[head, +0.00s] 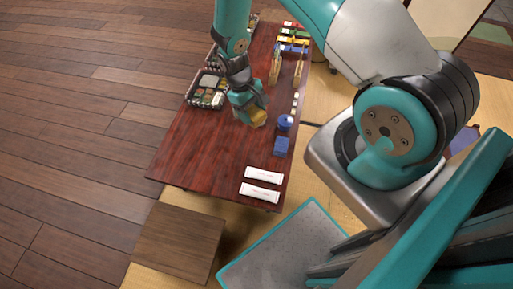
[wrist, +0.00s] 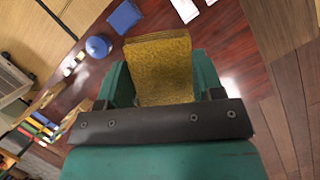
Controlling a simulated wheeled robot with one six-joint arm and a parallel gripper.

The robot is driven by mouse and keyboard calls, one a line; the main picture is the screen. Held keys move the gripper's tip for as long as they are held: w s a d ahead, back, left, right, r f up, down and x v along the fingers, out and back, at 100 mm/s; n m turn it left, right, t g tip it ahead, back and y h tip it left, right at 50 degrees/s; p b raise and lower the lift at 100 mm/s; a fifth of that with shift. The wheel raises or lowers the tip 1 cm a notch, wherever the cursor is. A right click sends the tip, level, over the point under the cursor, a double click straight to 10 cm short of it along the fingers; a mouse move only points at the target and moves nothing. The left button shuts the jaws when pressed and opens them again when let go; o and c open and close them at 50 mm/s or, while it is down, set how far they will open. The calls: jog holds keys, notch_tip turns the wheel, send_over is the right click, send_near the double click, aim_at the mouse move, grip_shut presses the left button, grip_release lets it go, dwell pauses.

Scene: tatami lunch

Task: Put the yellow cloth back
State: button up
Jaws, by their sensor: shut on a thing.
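The yellow cloth (wrist: 160,65) is a folded, thick yellow block between the fingers of my gripper (wrist: 155,85) in the wrist view. In the head view my gripper (head: 252,110) is over the middle of the dark red table (head: 200,145), and the yellow cloth (head: 258,118) shows at its tip. My gripper is shut on the cloth. I cannot tell whether the cloth touches the table top.
A blue round pot (head: 285,122) and a blue block (head: 281,146) stand right of my gripper. Two white packets (head: 262,183) lie at the near end. A compartment tray (head: 207,90) is at the left edge. Colored items (head: 293,40) stand at the far end.

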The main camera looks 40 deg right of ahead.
jog(key=w+d+f+n+h+b, duration=0.1)
jog(key=w+d+f+n+b, duration=0.4)
jog(key=b, duration=1.2)
jog(key=h+b, duration=0.1)
jog(key=b, duration=2.1)
send_near(261, 144)
jog(key=shift+n+t, duration=0.3)
jog(key=x, duration=0.6)
jog(key=shift+s+d+f, duration=0.15)
jog(key=shift+s, duration=0.2)
jog(key=o, duration=0.9)
